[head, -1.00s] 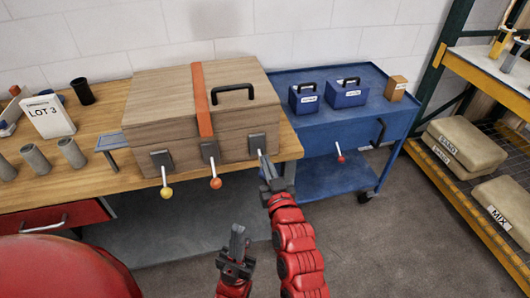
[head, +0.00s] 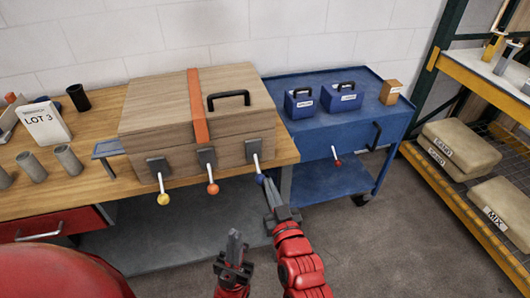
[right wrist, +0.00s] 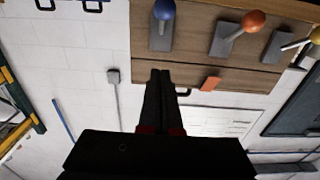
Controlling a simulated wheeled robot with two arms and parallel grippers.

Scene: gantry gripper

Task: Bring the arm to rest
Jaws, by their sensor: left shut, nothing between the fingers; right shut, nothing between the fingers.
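My right gripper (head: 270,188) is shut and empty, just below and right of the blue-knobbed lever (head: 260,178) on the front of the wooden chest (head: 150,115). In the right wrist view its closed fingers (right wrist: 160,76) point up, with a gap between their tips and the blue knob (right wrist: 164,9). My left gripper (head: 235,238) is shut and empty, lower in the head view, over the floor in front of the bench.
Levers with a yellow knob (head: 163,199) and an orange knob (head: 212,188) hang beside the blue one. The bench (head: 100,180) edge is close to my right gripper. A blue cart (head: 335,120) stands to the right. The floor (head: 390,250) at the right is clear.

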